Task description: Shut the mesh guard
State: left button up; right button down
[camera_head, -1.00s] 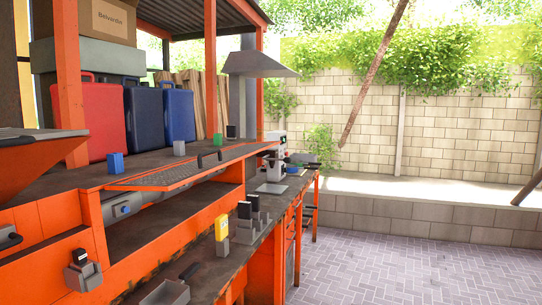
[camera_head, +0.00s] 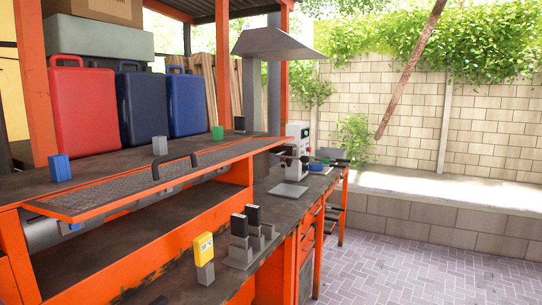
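The mesh guard (camera_head: 130,190) is a long grey mesh panel in an orange frame with a black arched handle (camera_head: 175,165). It lies nearly flat, sticking out at the front of the upper shelf, above the open orange bay (camera_head: 120,235). Part of a grey cylindrical machine (camera_head: 42,230) shows beneath it. Neither of my grippers is in view, and nothing touches the guard.
A blue block (camera_head: 60,168), a grey block (camera_head: 160,146) and a green block (camera_head: 218,132) stand behind the guard. Red (camera_head: 85,110) and blue cases stand further back. A yellow device (camera_head: 204,250) and grey holders stand on the lower bench. Paved floor (camera_head: 400,275) at right is clear.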

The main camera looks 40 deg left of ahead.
aim_at(235, 151)
jog(key=u, duration=0.55)
jog(key=i, duration=1.05)
jog(key=u, duration=0.95)
